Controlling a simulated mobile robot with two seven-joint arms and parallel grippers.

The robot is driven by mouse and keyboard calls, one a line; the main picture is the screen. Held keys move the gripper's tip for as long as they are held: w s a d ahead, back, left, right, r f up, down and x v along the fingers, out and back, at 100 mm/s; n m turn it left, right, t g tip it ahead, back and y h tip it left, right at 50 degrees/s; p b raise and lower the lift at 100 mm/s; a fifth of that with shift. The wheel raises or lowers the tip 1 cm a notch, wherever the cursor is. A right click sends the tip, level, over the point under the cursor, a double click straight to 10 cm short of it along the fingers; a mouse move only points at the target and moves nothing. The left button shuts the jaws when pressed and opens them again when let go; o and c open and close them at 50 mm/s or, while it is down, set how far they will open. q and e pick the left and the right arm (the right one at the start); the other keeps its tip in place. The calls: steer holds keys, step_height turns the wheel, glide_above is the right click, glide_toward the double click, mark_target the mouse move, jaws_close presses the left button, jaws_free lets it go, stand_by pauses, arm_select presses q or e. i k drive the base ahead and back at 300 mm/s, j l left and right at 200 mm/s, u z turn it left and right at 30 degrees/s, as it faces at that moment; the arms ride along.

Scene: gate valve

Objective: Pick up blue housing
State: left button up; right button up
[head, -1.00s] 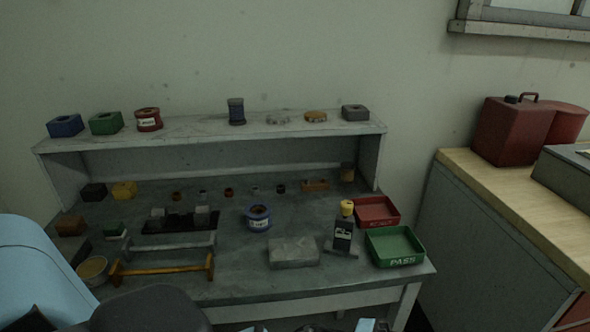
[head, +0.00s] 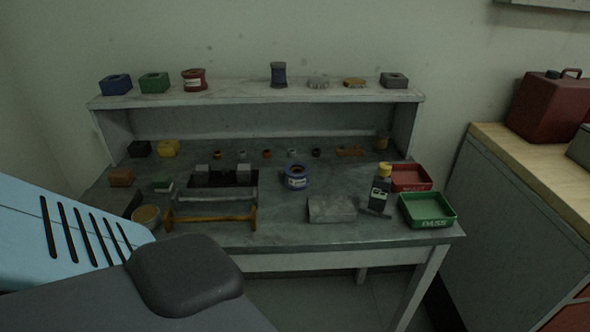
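A blue round housing (head: 297,178) with a pale label and an open top stands upright on the middle of the workbench top. Nothing touches the round blue housing. Neither of my grippers shows.
A grey block (head: 331,209) lies in front and right of the blue housing, beside a dark yellow-topped device (head: 380,188). A red tray (head: 411,178) and a green PASS tray (head: 427,210) are at the right.

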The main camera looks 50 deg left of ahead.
mark_target(297, 182)
steer(key=i+j, duration=0.1)
steer(key=i, duration=0.2)
steer(key=i+j, duration=0.15)
steer(key=i+u, duration=0.1)
steer(key=u, duration=1.55)
steer(key=k, duration=0.1)
